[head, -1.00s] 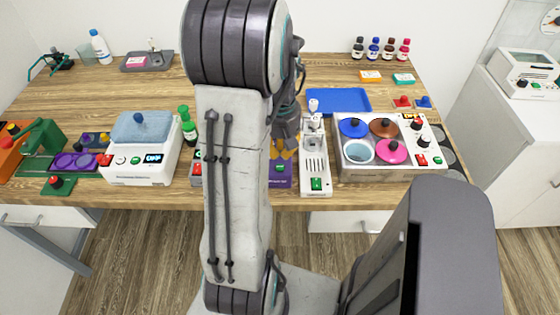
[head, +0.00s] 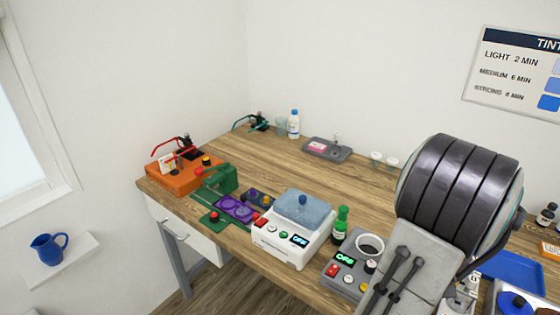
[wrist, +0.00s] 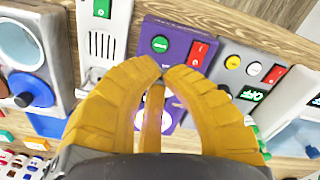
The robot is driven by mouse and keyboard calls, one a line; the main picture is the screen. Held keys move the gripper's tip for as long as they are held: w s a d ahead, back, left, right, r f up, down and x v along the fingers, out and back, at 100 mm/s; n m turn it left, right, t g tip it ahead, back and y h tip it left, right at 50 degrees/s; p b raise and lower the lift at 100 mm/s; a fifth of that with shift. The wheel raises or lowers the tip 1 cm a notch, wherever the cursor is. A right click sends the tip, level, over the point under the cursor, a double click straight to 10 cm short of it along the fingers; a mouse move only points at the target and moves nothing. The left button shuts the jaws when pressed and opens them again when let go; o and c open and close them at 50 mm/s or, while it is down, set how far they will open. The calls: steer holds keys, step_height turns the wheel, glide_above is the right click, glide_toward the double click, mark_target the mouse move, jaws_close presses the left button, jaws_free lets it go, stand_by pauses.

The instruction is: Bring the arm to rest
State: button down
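My gripper (wrist: 163,72) shows in the wrist view as yellow curved fingers. Their tips meet, and nothing shows held between them. A purple device (wrist: 178,45) with a green and a red switch lies beyond the fingertips; I cannot tell the gap between them. My arm (head: 455,200) stands at the right of the head view, bent, its upper joint over the bench. The gripper itself is outside the head view now.
The wooden bench (head: 240,152) carries a white device with a blue lid (head: 290,240), a green bottle (head: 340,222), a grey device (head: 345,275) and an orange unit (head: 185,178). A blue tray (head: 515,270) lies right of my arm. The bench's back middle is mostly clear.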

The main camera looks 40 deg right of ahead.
steer(key=m, duration=0.2)
steer(key=shift+a+m, duration=0.2)
steer(key=shift+m, duration=0.2)
steer(key=w+a+r+n+t, duration=0.1)
steer(key=w+a+r+n, duration=0.2)
steer(key=a, duration=0.7)
steer(key=w+a+r+n+t, duration=0.2)
steer(key=w+a+r+n, duration=0.1)
steer(key=a, duration=0.8)
steer(key=w+a+r+n+t, duration=0.1)
steer(key=w+a+r+n, duration=0.3)
steer(key=a, duration=0.7)
steer(key=shift+w+n, duration=0.6)
steer(key=shift+w, duration=0.8)
